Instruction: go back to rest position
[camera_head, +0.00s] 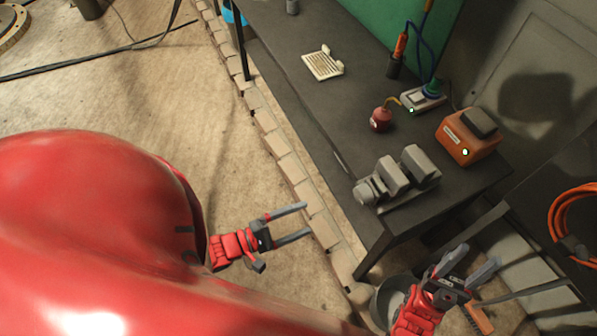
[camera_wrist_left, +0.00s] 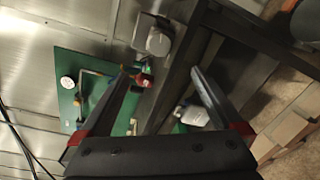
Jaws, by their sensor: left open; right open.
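My left gripper (camera_head: 290,222) is open and empty in the head view, above the floor to the left of the dark table. Its two fingers also show in the left wrist view (camera_wrist_left: 165,85), spread apart with nothing between them in their grip. My right gripper (camera_head: 468,264) is open and empty at the lower right of the head view, in front of the table's near end. My red body covers the lower left of the head view.
The dark table (camera_head: 290,75) holds a grey vise-like device (camera_head: 400,178), an orange box (camera_head: 467,138), a red can (camera_head: 381,120) and a beige keyboard-like item (camera_head: 323,64). A bucket (camera_head: 385,300) stands below the right gripper. Orange cable (camera_head: 562,215) hangs at right. Open floor lies left.

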